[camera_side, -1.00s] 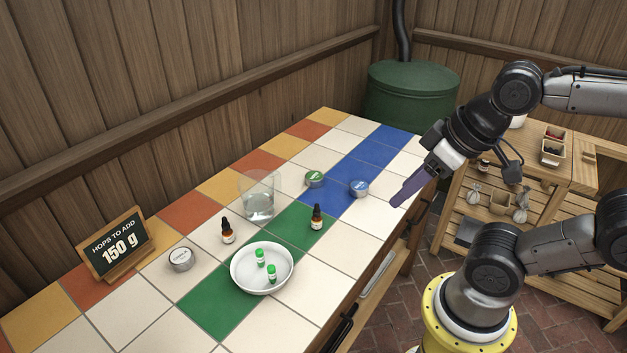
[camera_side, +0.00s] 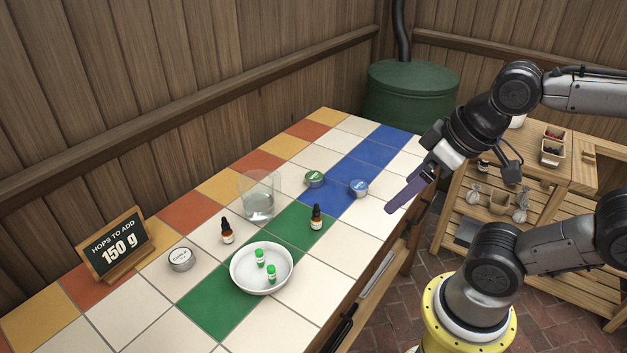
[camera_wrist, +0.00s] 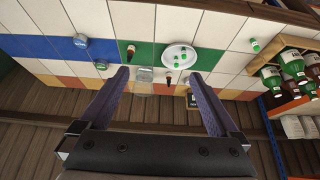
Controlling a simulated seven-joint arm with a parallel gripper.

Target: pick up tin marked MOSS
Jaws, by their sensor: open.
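Three small round tins stand on the tiled counter. One with a green label (camera_side: 314,178) sits at the edge of the blue tile band. One with a blue label (camera_side: 359,188) stands on that band, to its right. One with a pale label (camera_side: 181,259) stands by the sign. The lettering is too small for me to tell which reads MOSS. The green tin (camera_wrist: 101,65) and blue tin (camera_wrist: 81,41) also show in the wrist view. My gripper (camera_side: 390,208) is open and empty above the counter's right edge, apart from all tins; its fingers (camera_wrist: 158,73) frame the wrist view.
A sign (camera_side: 120,247) reads 150 g. Tiles right of the blue tin are clear.

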